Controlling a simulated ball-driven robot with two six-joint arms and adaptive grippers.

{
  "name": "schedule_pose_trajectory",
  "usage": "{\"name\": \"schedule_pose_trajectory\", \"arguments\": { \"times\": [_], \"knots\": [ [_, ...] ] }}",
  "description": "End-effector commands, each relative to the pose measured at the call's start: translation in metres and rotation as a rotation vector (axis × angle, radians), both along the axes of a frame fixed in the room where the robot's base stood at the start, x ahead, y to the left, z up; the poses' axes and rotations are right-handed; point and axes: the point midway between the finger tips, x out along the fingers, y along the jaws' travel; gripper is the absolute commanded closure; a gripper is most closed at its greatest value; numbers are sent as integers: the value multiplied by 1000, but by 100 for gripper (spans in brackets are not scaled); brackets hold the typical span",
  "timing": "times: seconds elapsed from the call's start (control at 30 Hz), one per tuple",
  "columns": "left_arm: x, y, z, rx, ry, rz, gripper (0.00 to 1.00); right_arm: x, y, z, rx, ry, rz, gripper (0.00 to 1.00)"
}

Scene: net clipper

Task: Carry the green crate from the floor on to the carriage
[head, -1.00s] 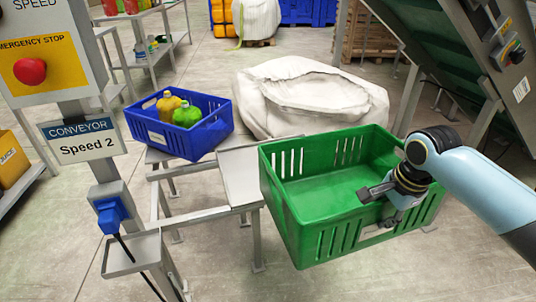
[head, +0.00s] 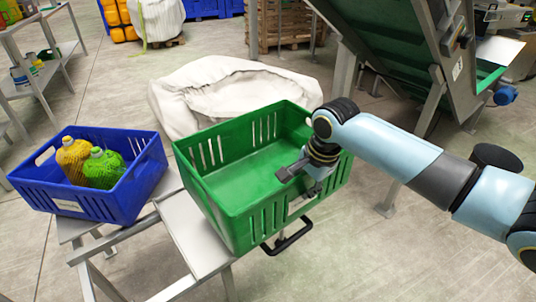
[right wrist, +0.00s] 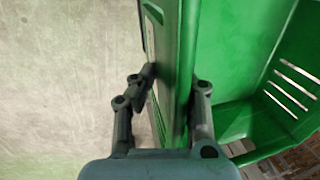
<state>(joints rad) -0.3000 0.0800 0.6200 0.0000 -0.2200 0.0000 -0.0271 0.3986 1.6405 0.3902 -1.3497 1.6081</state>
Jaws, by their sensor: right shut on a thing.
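The green crate (head: 222,212) is empty and stands out in the middle of the head view; its near left corner overlaps a grey metal plate of the steel frame (head: 196,232), which looks like the carriage. I cannot tell whether the crate rests on it. My right gripper (head: 298,186) is shut on the crate's near right wall, one finger inside and one outside. In the right wrist view the fingers (right wrist: 174,82) straddle the green wall (right wrist: 182,45). My left gripper is out of view.
A blue crate (head: 95,206) with a yellow and a green netted item sits on the frame at left. A white sack (head: 215,85) lies behind the green crate. A black handle (head: 289,240) shows below it. A green inclined conveyor (head: 400,55) stands at back right. Floor is clear at front right.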

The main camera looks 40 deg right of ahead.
Motion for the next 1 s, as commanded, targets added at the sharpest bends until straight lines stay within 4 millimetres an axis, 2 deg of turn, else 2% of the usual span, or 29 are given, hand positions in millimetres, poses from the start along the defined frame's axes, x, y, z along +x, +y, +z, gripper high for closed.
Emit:
{"name": "schedule_pose_trajectory", "arguments": {
  "times": [0.17, 0.4, 0.6, 0.87, 1.0],
  "knots": [
    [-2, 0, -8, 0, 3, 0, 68, 19, 15, -12, 5, -10, 1, 100],
    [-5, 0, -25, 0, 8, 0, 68, 59, 48, -43, 6, -9, 1, 100],
    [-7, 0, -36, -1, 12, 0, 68, 84, 68, -62, 3, -9, 1, 100],
    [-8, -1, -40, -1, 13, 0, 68, 93, 75, -71, 1, -9, 1, 100],
    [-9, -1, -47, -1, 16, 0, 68, 92, 74, -88, 1, -6, 1, 100]
  ]
}}
